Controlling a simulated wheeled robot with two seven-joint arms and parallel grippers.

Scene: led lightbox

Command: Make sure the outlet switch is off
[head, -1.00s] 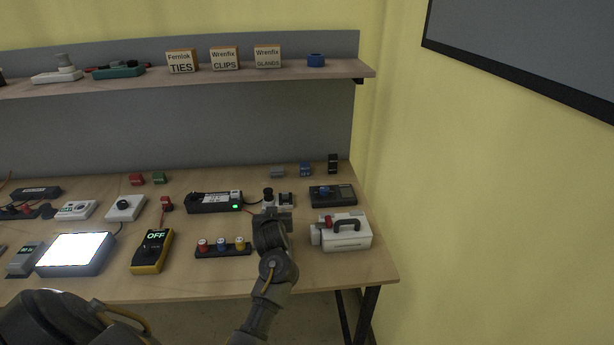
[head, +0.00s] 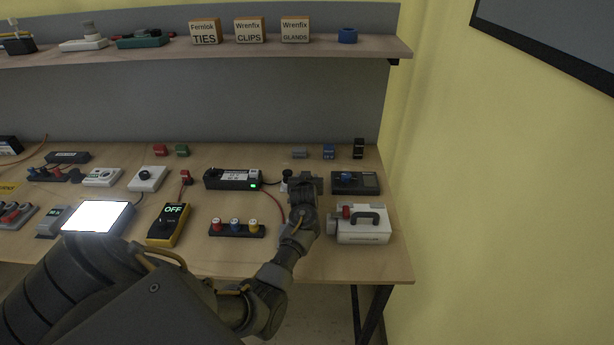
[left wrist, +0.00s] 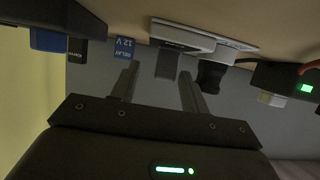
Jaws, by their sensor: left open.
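A white outlet-like box with a black plug (head: 287,174) stands at the right middle of the bench, mostly hidden by my left gripper in the head view. In the left wrist view, which is upside down, the white box (left wrist: 183,35) and black plug (left wrist: 210,74) are beyond the fingers, to the right. A cable runs from there to a black power strip (head: 233,179) with a lit green light, also at the right edge of the wrist view (left wrist: 290,80). My left gripper (head: 305,178) is open and empty over the box. I cannot make out its switch. My right gripper is not in view.
A dark box with a blue knob (head: 355,183) and a white case with a handle (head: 364,225) are close right. Coloured posts (head: 237,229) and a yellow meter reading OFF (head: 169,224) are left. A relay block (head: 328,152) is behind. The front edge is fairly clear.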

